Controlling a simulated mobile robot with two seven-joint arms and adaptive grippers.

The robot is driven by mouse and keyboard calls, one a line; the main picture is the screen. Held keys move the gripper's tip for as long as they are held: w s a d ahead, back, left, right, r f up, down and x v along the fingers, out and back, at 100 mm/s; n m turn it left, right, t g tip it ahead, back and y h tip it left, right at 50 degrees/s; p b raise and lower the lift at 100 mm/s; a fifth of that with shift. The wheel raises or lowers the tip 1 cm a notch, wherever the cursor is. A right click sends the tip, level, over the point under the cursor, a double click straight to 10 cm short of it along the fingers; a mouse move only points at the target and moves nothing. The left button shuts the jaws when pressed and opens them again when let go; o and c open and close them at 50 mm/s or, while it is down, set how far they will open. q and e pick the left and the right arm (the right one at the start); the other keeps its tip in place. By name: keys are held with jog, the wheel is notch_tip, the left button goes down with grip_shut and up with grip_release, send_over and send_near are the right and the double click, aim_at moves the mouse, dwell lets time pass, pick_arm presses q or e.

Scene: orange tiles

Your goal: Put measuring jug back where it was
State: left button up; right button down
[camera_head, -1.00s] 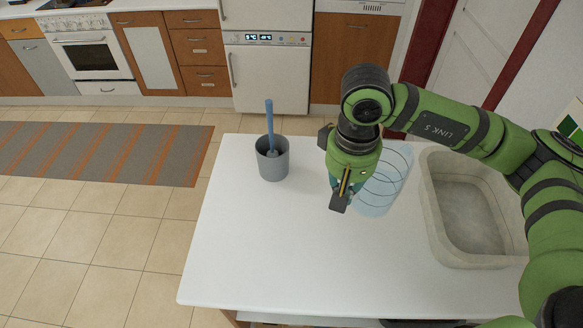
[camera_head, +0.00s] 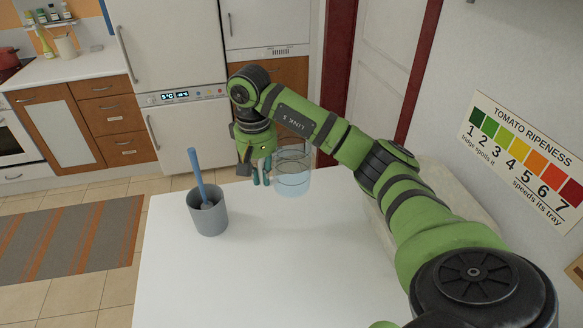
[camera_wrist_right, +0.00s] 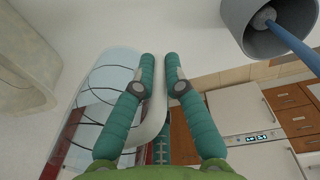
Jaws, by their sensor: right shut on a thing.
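The measuring jug (camera_head: 293,170) is clear with a pale blue tint and dark ring lines. In the head view it looks upright at the table's far edge; I cannot tell whether its base touches the table. My right gripper (camera_head: 261,182) is at the jug's left side, fingers pointing down. In the right wrist view the gripper (camera_wrist_right: 158,60) is shut on the jug's pale handle, with the jug body (camera_wrist_right: 103,105) to the left of the fingers. My left gripper is not in view.
A grey cup (camera_head: 209,219) with a blue-handled brush (camera_head: 197,175) stands left of the gripper on the white table (camera_head: 250,270). A stone basin (camera_head: 455,185) is at the right, partly behind my arm. The front middle of the table is clear. A tomato ripeness chart (camera_head: 520,150) hangs on the wall.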

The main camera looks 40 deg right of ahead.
jog(key=f, duration=0.1)
jog(key=f+p, duration=0.1)
jog(key=f, duration=0.1)
jog(key=f+p, duration=0.1)
jog(key=f, duration=0.1)
jog(key=shift+d, duration=0.3)
notch_tip(320, 180, down, 5)
jog(key=shift+r+p, duration=0.15)
jog(key=shift+p, duration=0.85)
jog(key=shift+f+b, duration=0.35)
jog(key=c, duration=1.3)
grip_release()
jog(key=shift+r, duration=0.1)
